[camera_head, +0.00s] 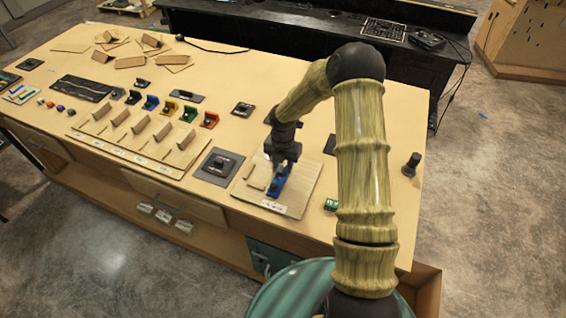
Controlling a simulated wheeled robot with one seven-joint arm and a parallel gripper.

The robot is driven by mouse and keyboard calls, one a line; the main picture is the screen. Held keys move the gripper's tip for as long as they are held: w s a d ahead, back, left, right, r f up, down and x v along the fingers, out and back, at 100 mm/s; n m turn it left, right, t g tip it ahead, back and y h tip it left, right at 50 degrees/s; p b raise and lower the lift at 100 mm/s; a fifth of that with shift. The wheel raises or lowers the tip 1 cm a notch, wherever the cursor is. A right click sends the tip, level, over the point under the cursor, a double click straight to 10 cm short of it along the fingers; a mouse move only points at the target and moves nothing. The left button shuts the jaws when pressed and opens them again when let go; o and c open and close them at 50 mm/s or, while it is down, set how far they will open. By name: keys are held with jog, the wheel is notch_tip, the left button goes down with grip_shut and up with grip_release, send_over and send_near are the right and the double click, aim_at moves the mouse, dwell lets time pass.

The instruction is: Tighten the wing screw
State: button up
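My gripper (279,166), dark grey, points down over a wooden board (296,203) at the front right of the table. Directly below it on the board is a small blue part (279,183). The gripper overlaps the top of the blue part, and I cannot tell whether it touches it. The fingers are too small and too hidden to show whether they are open or shut. I cannot make out a wing screw; it may be hidden by the gripper or too small to see.
Left of the board lies a dark square plate (211,171) with a block on it. Farther left is a long board (105,153) with several upright wooden tabs. Colored brackets (170,107) stand behind it. A black knob (412,164) stands near the table's right edge.

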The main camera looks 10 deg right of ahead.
jog(key=shift+f, duration=0.15)
grip_shut()
